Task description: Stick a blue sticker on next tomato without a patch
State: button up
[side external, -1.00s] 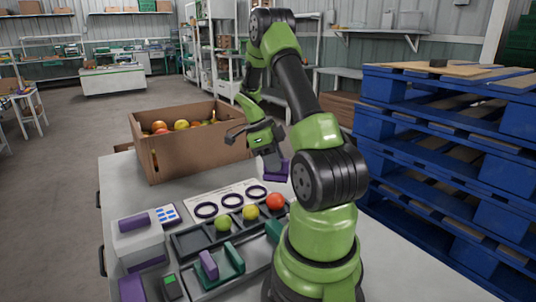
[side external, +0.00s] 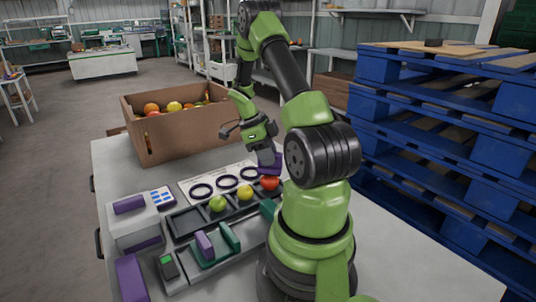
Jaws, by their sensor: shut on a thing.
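A green tomato (side external: 218,203), a yellow tomato (side external: 245,193) and a red tomato (side external: 270,184) sit in a row in the dark tray (side external: 186,222). My gripper (side external: 265,151) points down and is shut on a purple block (side external: 271,169). The block is right at the top of the red tomato; I cannot tell whether they touch. The block's underside is hidden. No patch shows on the tomatoes from here.
A cardboard box (side external: 180,136) of tomatoes stands behind. A white sheet with black rings (side external: 186,187) lies behind the tray. A green holder with a purple handle (side external: 204,244) is in front. Blue pallets (side external: 440,150) are stacked at right. The table's (side external: 118,165) back-left is clear.

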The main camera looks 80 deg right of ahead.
jog(key=shift+f, duration=0.6)
dwell(1.4)
jog(key=shift+r, duration=0.1)
jog(key=shift+r, duration=3.5)
jog(key=w+a+r+n+t+h, duration=0.3)
jog(key=w+a+n+t+h, duration=0.15)
jog(key=w+a+n, duration=1)
jog(key=w+a+r+n+t+y, duration=0.2)
jog(key=a+n, duration=0.4)
jog(key=n, duration=0.4)
jog(key=w+a+r+n+t+y, duration=0.2)
jog(key=a+n, duration=0.5)
jog(key=n, duration=0.4)
jog(key=shift+t, duration=0.35)
